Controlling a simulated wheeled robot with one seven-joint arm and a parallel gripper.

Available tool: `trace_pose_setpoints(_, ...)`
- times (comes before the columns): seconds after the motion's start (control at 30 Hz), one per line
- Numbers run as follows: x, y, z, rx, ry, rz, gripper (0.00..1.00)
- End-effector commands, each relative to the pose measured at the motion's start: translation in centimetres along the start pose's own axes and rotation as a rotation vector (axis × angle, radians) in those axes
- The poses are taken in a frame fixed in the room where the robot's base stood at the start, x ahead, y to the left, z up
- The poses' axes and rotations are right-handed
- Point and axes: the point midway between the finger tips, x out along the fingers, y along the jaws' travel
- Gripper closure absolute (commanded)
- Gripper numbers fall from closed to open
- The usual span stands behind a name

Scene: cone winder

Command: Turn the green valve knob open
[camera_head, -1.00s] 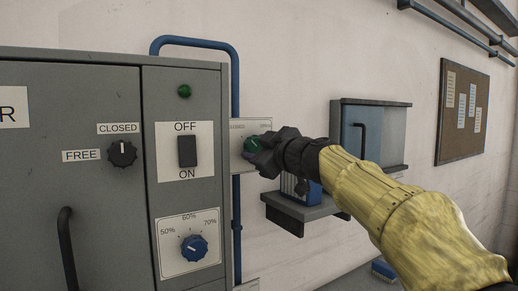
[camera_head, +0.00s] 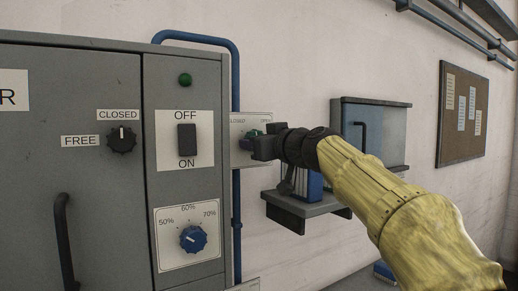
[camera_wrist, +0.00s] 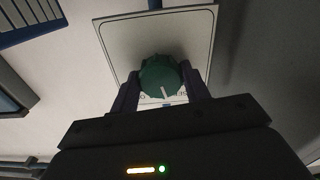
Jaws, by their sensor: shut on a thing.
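The green valve knob (camera_head: 249,136) sits on a pale plate (camera_head: 238,153) on the wall, right of the grey cabinet. The plate carries a CLOSED label at its upper left and an OPEN label at its upper right. My gripper (camera_head: 260,143) is shut on the knob and hides part of it in the head view. In the wrist view the knob (camera_wrist: 160,77) lies between the two fingers of my gripper (camera_wrist: 159,88). A white pointer line on the knob points toward the bottom of that view, slightly right, near the plate's lower edge.
The grey cabinet (camera_head: 100,190) stands at the left with a black selector, an ON/OFF switch (camera_head: 187,139) and a blue dial (camera_head: 193,239). A blue pipe (camera_head: 236,100) runs beside the plate. A wall shelf (camera_head: 310,209) stands out right of and below the knob.

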Motion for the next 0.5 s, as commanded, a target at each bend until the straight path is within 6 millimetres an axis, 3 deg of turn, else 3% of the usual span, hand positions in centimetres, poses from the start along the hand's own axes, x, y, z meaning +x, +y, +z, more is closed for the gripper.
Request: trace_pose_setpoints(0.5, 0.05, -0.01, 0.16, 0.490, -0.002, 0.000, 0.77)
